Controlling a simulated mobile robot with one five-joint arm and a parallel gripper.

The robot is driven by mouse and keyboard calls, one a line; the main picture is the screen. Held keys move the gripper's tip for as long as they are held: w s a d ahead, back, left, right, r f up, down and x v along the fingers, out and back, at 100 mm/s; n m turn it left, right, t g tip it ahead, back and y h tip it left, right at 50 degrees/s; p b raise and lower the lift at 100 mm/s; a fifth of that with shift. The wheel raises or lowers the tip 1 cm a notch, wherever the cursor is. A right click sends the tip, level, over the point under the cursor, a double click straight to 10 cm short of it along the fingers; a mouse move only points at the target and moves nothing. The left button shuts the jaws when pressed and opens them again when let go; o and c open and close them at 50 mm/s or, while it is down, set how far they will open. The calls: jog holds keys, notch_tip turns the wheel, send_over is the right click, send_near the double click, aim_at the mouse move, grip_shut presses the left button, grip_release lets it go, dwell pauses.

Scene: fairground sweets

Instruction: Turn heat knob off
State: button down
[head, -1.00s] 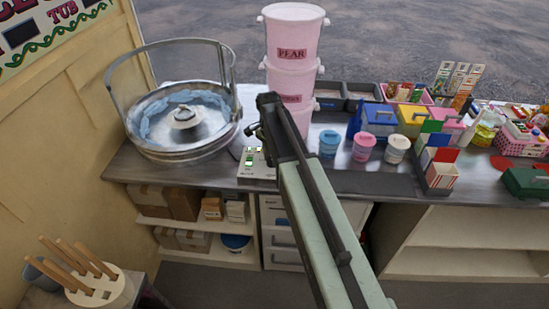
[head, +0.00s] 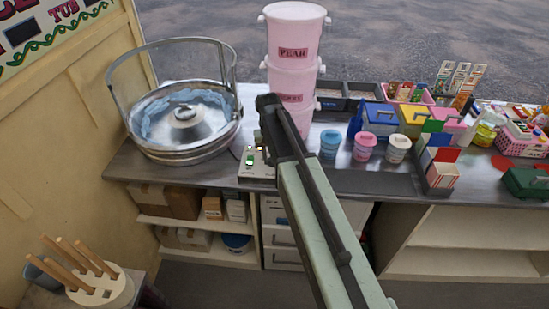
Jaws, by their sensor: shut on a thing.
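The pale control box (head: 256,172) stands on the counter's front edge, to the right of the metal floss bowl (head: 185,150). Small green and white marks show on its top. My gripper (head: 262,143) is at the box's top, at its right rear, shut on what appears to be the heat knob. The arm's dark end hides most of the jaws and the knob itself, so the knob's pointer and setting cannot be read.
Stacked pink tubs (head: 294,75) stand close behind my gripper. Blue, pink and white cups (head: 365,147) and bright boxes crowd the counter to the right. A holder with wooden sticks (head: 88,288) is at lower left. A dark mat (head: 375,184) lies bare in front of the cups.

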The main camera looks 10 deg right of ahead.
jog(key=n, duration=0.4)
jog(key=shift+s+n, duration=0.2)
jog(key=shift+n, duration=0.1)
jog(key=n, duration=0.4)
dwell(0.3)
jog(key=c, duration=1)
grip_release()
jog(key=shift+r, duration=0.1)
notch_tip(320, 180, up, 8)
jog(key=p, duration=0.8)
jog(key=shift+s+a, duration=0.1)
